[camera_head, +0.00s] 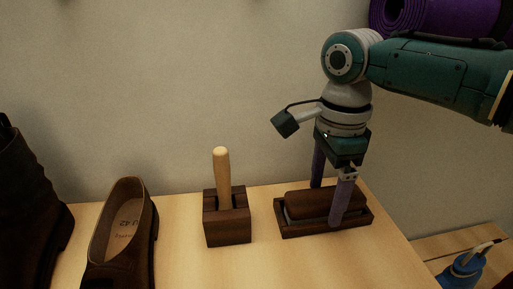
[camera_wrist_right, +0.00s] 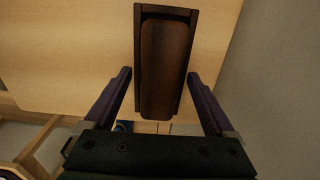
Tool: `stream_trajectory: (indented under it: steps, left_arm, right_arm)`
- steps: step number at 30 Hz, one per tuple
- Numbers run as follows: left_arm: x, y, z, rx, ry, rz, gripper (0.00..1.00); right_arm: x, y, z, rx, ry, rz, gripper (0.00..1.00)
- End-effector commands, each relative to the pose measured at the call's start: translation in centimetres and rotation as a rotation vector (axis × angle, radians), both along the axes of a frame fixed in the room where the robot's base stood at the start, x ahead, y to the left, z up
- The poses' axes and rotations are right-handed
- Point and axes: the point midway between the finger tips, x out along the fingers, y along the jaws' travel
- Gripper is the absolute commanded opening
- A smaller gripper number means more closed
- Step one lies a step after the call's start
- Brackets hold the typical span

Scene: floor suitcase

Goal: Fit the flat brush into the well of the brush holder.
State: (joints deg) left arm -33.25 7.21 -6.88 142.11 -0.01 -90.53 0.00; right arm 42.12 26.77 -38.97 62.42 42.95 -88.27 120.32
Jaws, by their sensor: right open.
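The flat brush (camera_head: 322,203) has a dark brown wooden back with paler bristles just showing below. It lies lengthwise between the walls of a dark wooden tray-like brush holder (camera_head: 350,223). In the right wrist view the brush (camera_wrist_right: 165,70) lies between the holder's side walls (camera_wrist_right: 193,35); I cannot tell whether it is fully seated. My right gripper (camera_head: 328,205) points down over them, open, one finger behind and one in front. The wrist view shows the fingers (camera_wrist_right: 160,82) apart on both sides, with gaps to the brush. My left gripper is not in view.
A dark block (camera_head: 227,228) with an upright pale-handled tool (camera_head: 222,175) stands left of the holder. A brown shoe (camera_head: 122,240) and dark boot (camera_head: 30,215) are farther left.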

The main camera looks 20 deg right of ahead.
Motion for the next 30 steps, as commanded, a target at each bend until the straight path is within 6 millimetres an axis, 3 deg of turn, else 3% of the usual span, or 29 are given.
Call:
stream_trajectory:
  steps: [8, 21, 26, 30]
  left_arm:
    - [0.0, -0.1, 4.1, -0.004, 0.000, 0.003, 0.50]
    - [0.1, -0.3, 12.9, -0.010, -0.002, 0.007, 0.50]
    - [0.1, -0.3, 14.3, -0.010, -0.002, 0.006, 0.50]
    - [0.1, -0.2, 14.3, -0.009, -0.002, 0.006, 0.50]
  right_arm:
    - [0.0, 0.1, 3.5, 0.002, 0.000, -0.001, 0.89]
    - [0.0, 0.1, 11.0, 0.003, 0.000, -0.001, 0.89]
    - [-0.1, 0.2, 12.0, 0.003, 0.001, 0.010, 0.89]
    - [-1.8, 2.5, 10.5, 0.022, -0.006, 0.216, 0.89]
